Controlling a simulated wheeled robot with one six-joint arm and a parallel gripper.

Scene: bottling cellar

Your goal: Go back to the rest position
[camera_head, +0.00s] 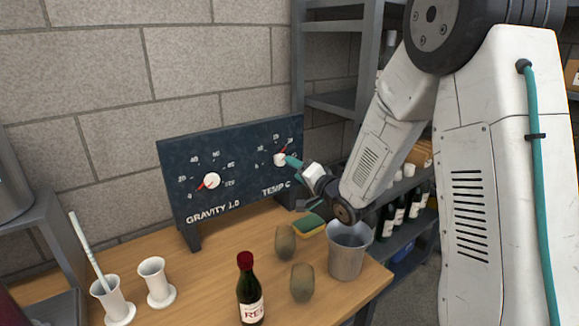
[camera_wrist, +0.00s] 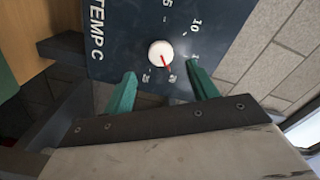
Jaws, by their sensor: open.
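My gripper (camera_wrist: 163,92) is open, with its two green fingers apart in the wrist view. The white TEMP C knob (camera_wrist: 161,53) with a red pointer lies just beyond the fingertips, and nothing shows between the fingers. In the head view my gripper (camera_head: 291,161) is at the right part of the dark gauge panel (camera_head: 235,150), close to that knob (camera_head: 280,159). I cannot tell from the head view whether a finger touches the knob. My arm reaches in from the right.
The GRAVITY knob (camera_head: 211,181) is on the panel's left. A shelf of bottles (camera_head: 400,215) stands right, behind my arm.

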